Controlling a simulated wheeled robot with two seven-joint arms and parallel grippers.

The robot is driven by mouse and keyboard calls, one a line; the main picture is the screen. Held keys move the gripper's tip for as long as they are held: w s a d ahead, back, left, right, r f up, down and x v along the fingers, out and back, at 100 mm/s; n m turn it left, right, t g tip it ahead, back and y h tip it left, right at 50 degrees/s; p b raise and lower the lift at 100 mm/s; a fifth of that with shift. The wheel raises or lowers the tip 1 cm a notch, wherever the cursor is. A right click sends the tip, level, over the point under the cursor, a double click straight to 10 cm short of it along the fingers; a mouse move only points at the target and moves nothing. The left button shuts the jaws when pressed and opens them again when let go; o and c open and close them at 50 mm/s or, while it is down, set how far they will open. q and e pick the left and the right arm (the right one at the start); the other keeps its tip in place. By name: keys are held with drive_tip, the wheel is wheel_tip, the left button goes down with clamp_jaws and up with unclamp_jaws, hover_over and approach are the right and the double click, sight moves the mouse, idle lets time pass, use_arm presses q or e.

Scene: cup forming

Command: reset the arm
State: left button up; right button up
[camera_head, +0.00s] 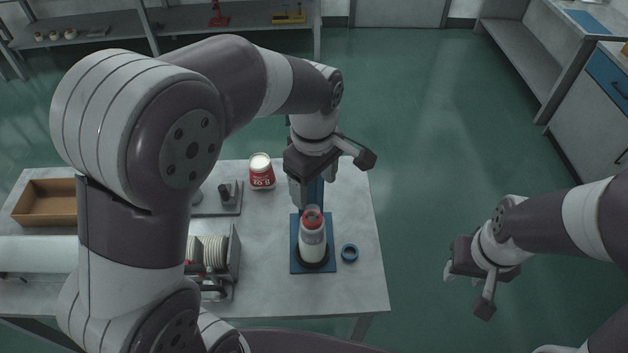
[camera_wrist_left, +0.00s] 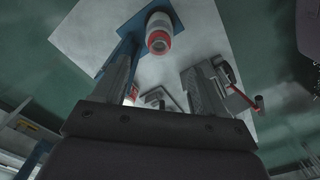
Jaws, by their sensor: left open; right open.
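My left gripper (camera_head: 312,186) hangs over the table, above and behind a blue stand (camera_head: 300,256). Its two fingers are apart in the left wrist view (camera_wrist_left: 160,85), with nothing held between them. A white bottle with a red top (camera_head: 312,240) stands upright on the stand's base; it also shows in the left wrist view (camera_wrist_left: 159,38), beyond the fingers and apart from them. My right gripper (camera_head: 467,270) is off the table's right side, over the floor, open with nothing seen in it. My left arm hides part of the table's left side.
Open green floor lies right of the table. Cabinets (camera_head: 590,125) stand far right.

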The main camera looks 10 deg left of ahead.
use_arm(q)
wheel_tip(320, 180, up, 2)
drive_tip(key=shift+w+r+p, duration=0.1)
drive_tip(key=shift+p, duration=0.25)
use_arm(e)
drive_tip(key=shift+w+r, duration=0.1)
drive_tip(key=shift+r, duration=0.7)
use_arm(q)
drive_tip(key=f+m, duration=0.2)
drive_tip(key=m, duration=0.1)
drive_tip(key=s+a+f+m+b, duration=0.1)
drive_tip(key=f+m, duration=0.1)
drive_tip(key=m, duration=0.1)
drive_tip(key=f+m+t+b, duration=0.1)
drive_tip(key=f+m, duration=0.1)
drive_tip(key=m, duration=0.1)
drive_tip(key=shift+s+a, duration=0.2)
drive_tip(key=shift+s, duration=0.05)
drive_tip(key=s+a+f+m+b, duration=0.3)
drive_tip(key=s+a+f+b, duration=0.3)
drive_tip(key=f, duration=0.3)
drive_tip(key=shift+s+a+f+b, duration=0.15)
drive_tip(key=shift+s+f+b, duration=0.15)
drive_tip(key=shift+s, duration=0.1)
use_arm(e)
wheel_tip(320, 180, down, 9)
drive_tip(key=shift+r, duration=0.2)
